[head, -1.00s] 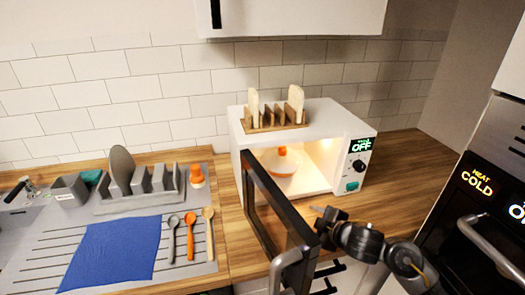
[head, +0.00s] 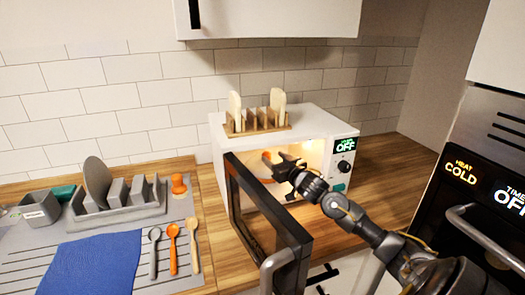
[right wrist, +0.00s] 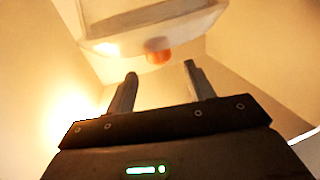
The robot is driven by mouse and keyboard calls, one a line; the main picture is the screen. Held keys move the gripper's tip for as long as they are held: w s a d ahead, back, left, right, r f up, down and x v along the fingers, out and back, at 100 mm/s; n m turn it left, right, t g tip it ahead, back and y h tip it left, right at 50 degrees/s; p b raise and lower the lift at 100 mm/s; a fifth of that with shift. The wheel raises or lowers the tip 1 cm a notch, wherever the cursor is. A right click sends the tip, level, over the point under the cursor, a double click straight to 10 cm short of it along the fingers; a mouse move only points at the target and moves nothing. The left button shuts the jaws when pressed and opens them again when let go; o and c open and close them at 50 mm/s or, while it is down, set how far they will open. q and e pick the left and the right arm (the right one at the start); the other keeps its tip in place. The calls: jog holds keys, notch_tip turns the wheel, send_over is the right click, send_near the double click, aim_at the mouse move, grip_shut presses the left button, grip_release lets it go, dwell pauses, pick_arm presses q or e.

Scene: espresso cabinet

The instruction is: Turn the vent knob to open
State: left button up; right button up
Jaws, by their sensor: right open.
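The orange vent knob (head: 267,157) is inside the open white microwave (head: 325,120), partly hidden behind my gripper. In the right wrist view an orange knob (right wrist: 157,52) shows at a white dish (right wrist: 150,22), beyond the fingertips and between their lines. My right gripper (head: 287,163) reaches into the microwave's opening. In the right wrist view its two fingers (right wrist: 158,75) are apart with nothing between them, short of the knob. I cannot tell which way the knob is turned. My left gripper is not in view.
The microwave's dark door (head: 262,212) stands open toward me, left of my right arm. A toast rack (head: 256,130) with bread stands on top. A dish rack (head: 120,212), a blue cloth (head: 92,265) and several spoons lie left. The wooden counter at right is clear.

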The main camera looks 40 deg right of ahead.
jog(key=w, duration=0.5)
jog(key=w+p, duration=0.1)
jog(key=w, duration=0.1)
jog(key=shift+w+d, duration=0.2)
jog(key=shift+d, duration=0.15)
jog(key=shift+c, duration=0.2)
jog(key=c, duration=0.9)
